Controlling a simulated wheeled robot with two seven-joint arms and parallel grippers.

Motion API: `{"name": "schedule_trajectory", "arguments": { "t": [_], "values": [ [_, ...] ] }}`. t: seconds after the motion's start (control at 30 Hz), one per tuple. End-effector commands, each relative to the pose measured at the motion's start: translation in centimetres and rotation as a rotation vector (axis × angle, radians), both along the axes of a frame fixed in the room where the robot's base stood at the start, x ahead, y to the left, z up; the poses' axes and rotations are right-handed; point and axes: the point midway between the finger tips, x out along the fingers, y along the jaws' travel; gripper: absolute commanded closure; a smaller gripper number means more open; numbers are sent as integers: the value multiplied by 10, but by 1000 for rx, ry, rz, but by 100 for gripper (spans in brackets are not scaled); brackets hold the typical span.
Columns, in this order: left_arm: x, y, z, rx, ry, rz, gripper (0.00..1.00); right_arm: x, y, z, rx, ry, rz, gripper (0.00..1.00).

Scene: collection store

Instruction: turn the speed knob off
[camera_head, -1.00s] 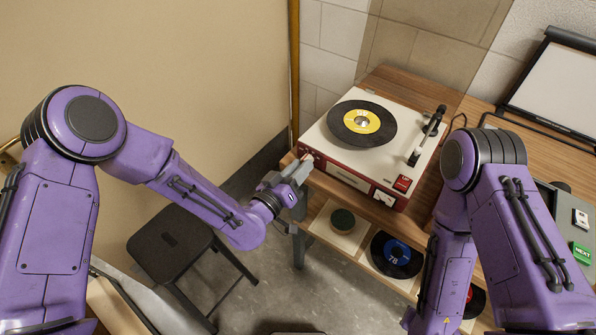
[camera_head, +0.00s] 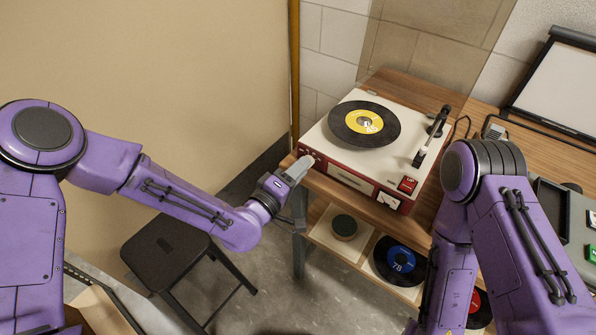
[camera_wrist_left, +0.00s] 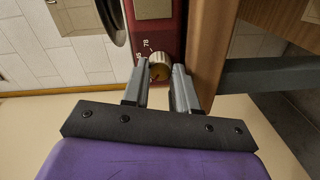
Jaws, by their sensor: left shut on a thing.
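The speed knob (camera_wrist_left: 159,67) is a small round brass-coloured knob on the red front of the record player (camera_head: 337,176). In the left wrist view the marking "78" shows beside it. My left gripper (camera_head: 305,162) is at the left end of the player's front. In the left wrist view its two grey fingers (camera_wrist_left: 160,80) stand on either side of the knob and are shut on it. In the head view the fingers hide the knob. My right arm (camera_head: 460,230) is at the right; its gripper is out of view.
A black record with a yellow label (camera_head: 362,124) lies on the player. The wooden cabinet (camera_head: 445,195) holds records on a lower shelf. A black stool (camera_head: 165,250) stands below my left arm. A beige wall (camera_head: 190,70) is at the left.

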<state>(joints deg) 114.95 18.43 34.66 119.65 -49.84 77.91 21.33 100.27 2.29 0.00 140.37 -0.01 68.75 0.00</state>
Motion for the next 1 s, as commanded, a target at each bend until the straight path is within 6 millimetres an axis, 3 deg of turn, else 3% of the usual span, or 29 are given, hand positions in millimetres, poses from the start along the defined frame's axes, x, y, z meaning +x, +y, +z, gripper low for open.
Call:
{"name": "schedule_trajectory", "arguments": {
  "t": [0.67, 0.7, 0.73, 1.0],
  "values": [
    [1, 1, 0, -47, 33, 3, 100, 0, 0, -2, 0, 0, 0, 58],
    [1, 1, 0, -46, 33, 3, 59, 0, 0, -2, 0, 0, 0, 58],
    [1, 1, 0, -46, 33, 3, 50, 0, 0, -2, 0, 0, 0, 58],
    [0, 0, -1, -44, 35, 1, 47, 0, 0, -2, 0, 0, 0, 58]
  ]
}}
